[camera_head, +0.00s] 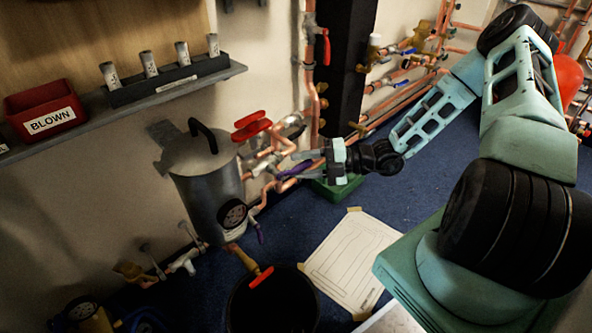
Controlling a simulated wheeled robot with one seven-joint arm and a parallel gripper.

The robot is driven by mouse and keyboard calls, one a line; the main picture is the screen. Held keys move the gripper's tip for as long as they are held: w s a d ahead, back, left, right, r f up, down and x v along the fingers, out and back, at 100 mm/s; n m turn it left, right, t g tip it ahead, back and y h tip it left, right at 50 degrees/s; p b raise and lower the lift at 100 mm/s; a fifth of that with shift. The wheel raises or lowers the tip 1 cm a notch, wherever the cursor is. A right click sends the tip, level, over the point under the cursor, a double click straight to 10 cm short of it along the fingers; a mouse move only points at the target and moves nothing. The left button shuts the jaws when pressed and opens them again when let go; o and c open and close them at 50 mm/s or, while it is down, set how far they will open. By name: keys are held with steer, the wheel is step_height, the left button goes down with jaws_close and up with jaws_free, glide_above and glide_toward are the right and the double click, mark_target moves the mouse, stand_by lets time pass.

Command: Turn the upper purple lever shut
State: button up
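The upper purple lever (294,171) is on the copper pipework to the right of the grey metal tank. It slants up to the right, toward my gripper. My gripper (306,164) points left from the end of my arm, with its fingertips at or very close to the lever's right end. The fingers are small and partly overlap the pipes, so I cannot tell whether they touch the lever or how far apart they are. A second, lower purple lever (259,233) hangs steeply below, beside the gauge.
The grey tank (208,185) with a round gauge (233,214) stands left of the pipes. A red valve handle (251,125) is above the lever. A black bucket (272,305) and a paper sheet (351,260) are below. A dark post (343,70) rises behind.

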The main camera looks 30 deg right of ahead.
steer(key=shift+x, duration=0.95)
jaws_close()
